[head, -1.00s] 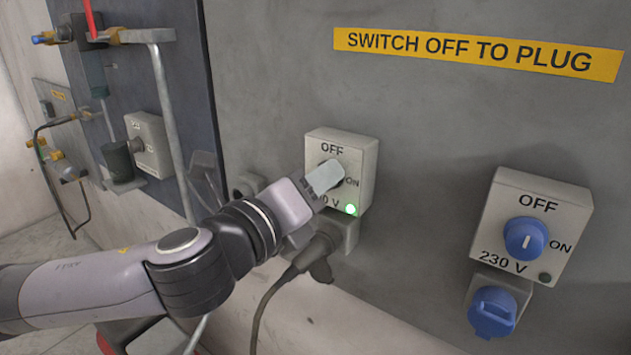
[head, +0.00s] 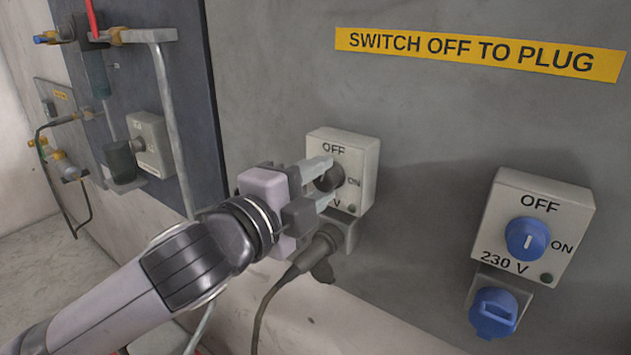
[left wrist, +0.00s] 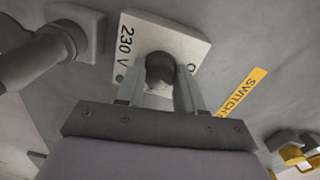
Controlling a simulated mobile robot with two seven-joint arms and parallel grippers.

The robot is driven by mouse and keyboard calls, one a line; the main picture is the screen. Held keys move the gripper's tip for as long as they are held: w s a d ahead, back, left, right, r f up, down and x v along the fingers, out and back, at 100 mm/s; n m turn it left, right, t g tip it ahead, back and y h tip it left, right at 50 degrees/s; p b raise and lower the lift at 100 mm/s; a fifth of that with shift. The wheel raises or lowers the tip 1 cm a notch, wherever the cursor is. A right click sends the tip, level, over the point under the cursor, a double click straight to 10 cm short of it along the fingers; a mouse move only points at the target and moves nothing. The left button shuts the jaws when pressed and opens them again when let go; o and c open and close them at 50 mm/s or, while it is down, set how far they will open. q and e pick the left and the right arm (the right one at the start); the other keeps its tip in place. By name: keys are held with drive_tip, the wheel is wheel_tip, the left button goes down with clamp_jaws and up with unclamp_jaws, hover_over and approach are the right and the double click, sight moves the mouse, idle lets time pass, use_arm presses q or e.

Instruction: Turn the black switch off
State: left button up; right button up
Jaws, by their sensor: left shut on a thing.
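The black switch (head: 329,177) is a dark round knob on a white box (head: 357,150) marked OFF and ON, on the grey wall. My left gripper (head: 325,182) is shut on the knob, one finger above it and one below. The box's indicator lamp (head: 350,208) is dark. In the left wrist view the knob (left wrist: 160,72) sits between the two fingers, in front of the box marked 230 V. Its pointer mark is hidden. My right gripper is not in view.
A black plug (head: 322,248) with a cable sits in the socket below the box. To the right is a second box (head: 572,215) with a blue knob (head: 527,239) and a blue socket cap (head: 493,313). A yellow sign (head: 480,53) is above.

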use_arm(q)
drive_tip(key=shift+f+n, duration=0.1)
drive_tip(key=shift+n, duration=1.8)
drive_tip(key=o, duration=1)
drive_tip(key=shift+b+v, duration=0.65)
drive_tip(key=shift+v, duration=2.9)
drive_tip(key=shift+a, duration=0.1)
